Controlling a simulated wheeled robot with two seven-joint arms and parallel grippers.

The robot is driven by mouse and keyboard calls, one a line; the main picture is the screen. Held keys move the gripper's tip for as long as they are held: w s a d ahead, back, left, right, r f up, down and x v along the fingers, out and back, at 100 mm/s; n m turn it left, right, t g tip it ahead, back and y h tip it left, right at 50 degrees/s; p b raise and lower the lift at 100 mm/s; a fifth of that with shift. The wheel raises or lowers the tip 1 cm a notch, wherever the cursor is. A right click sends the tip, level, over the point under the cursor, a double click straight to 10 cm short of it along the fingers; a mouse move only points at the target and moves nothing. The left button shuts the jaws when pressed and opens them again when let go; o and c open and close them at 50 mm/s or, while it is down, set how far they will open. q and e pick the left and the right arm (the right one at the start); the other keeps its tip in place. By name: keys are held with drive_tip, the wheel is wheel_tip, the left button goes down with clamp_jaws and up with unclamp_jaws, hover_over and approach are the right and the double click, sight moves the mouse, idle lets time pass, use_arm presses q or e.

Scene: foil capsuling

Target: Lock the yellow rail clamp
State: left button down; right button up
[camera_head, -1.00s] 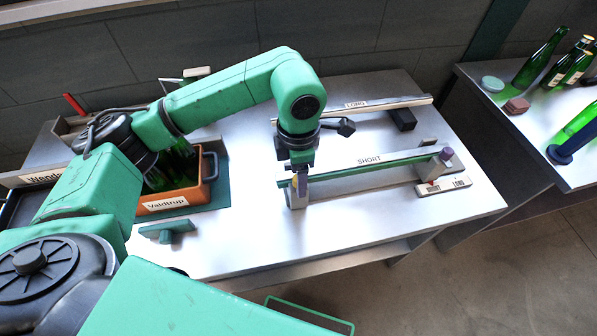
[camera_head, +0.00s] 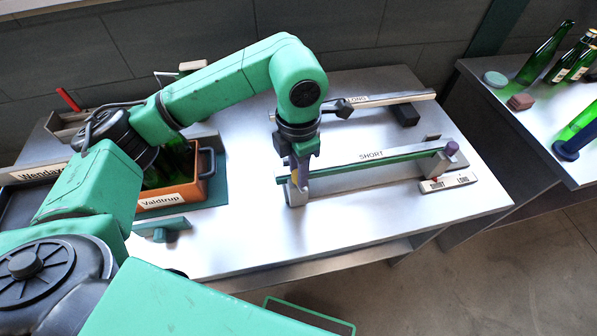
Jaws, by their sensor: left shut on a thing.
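The rail labelled SHORT (camera_head: 390,160) is a long green-topped bar that lies across the table, raised on end blocks. My left gripper (camera_head: 298,186) points down at the rail's left end. A small yellow part of the rail clamp (camera_head: 293,177) shows beside the fingers. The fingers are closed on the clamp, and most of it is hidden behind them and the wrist. I cannot tell the clamp's lever position. A purple knob (camera_head: 452,148) tops the rail's right end. My right gripper is not in view.
A white block marked SHORT and LONG (camera_head: 448,184) lies by the rail's right end. The LONG rail (camera_head: 390,97) lies behind. An orange crate of green bottles (camera_head: 207,187) and a green-topped tool (camera_head: 162,226) are at left. The table front (camera_head: 260,240) is clear.

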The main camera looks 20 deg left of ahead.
use_arm(q)
drive_tip(key=n+b, duration=0.2)
drive_tip(key=n, duration=0.1)
drive_tip(key=shift+f+n, duration=0.1)
drive_tip(key=shift+n, duration=0.2)
drive_tip(key=n+b, duration=0.2)
drive_tip(key=n, duration=0.2)
drive_tip(key=shift+n, duration=0.3)
drive_tip(key=n+b, duration=0.1)
drive_tip(key=n, duration=0.2)
drive_tip(key=shift+n, duration=0.3)
drive_tip(key=n+b, duration=0.1)
drive_tip(key=n, duration=0.3)
drive_tip(key=shift+n, duration=0.3)
drive_tip(key=n, duration=0.1)
drive_tip(key=n+b, duration=0.1)
drive_tip(key=n, duration=0.1)
drive_tip(key=shift+r+n, duration=0.2)
drive_tip(key=shift+n, duration=0.1)
drive_tip(key=n, duration=0.3)
drive_tip(key=shift+n, duration=0.3)
drive_tip(key=n, duration=0.3)
drive_tip(key=shift+n, duration=0.3)
drive_tip(key=shift+r+n, duration=0.1)
drive_tip(key=shift+n, duration=1.8)
drive_tip(key=shift+w, duration=0.1)
